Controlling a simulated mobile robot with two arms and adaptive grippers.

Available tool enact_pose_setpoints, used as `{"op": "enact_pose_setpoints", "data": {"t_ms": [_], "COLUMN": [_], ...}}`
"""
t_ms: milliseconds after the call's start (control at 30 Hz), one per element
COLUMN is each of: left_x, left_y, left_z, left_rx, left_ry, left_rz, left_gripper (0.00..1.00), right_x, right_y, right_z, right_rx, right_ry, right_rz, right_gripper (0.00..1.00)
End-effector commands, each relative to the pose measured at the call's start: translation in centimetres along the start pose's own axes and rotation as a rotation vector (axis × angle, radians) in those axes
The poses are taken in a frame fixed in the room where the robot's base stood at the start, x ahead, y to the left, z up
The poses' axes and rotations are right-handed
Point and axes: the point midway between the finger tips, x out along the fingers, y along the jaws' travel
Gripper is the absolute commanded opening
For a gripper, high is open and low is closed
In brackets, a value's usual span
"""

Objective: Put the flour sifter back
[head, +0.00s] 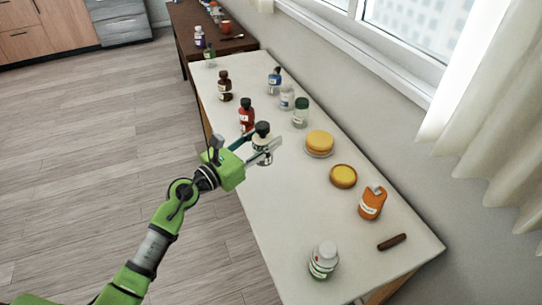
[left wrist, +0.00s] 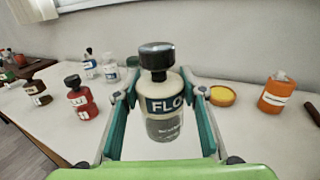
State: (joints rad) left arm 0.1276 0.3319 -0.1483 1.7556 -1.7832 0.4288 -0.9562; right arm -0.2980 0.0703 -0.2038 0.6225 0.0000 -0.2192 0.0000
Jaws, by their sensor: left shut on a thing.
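The flour sifter (head: 261,146) is a pale bottle with a black cap and a dark label that reads "FLO" in the left wrist view (left wrist: 165,108). My left gripper (head: 265,139) is shut on its body, one finger on each side. The bottle is upright, at the left part of the white table (head: 240,95) in the head view. Whether its base touches the tabletop cannot be told. My right gripper is out of view.
A red bottle (head: 246,115) stands just behind the sifter. A brown bottle (head: 225,86), blue bottle (head: 274,80) and green-capped jar (head: 301,113) are farther back. A dark table (head: 185,20) adjoins behind.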

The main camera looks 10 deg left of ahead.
Motion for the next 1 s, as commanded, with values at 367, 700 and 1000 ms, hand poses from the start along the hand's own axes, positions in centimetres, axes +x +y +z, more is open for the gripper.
{"op": "enact_pose_setpoints", "data": {"t_ms": [367, 700, 1000], "left_x": [3.5, 4.0, 4.0], "left_y": [2.0, 2.3, 2.3], "left_z": [-5.2, -8.8, -9.0], "left_rx": [-0.001, -0.003, 0.0], "left_ry": [-0.001, -0.001, 0.0], "left_rz": [0.0, -0.001, -0.001], "left_gripper": [0.14, 0.14, 0.14], "right_x": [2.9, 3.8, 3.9], "right_y": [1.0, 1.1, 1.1], "right_z": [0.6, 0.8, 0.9], "right_rx": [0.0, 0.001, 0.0], "right_ry": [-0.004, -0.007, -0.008], "right_rz": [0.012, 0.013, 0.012], "right_gripper": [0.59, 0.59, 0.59]}}
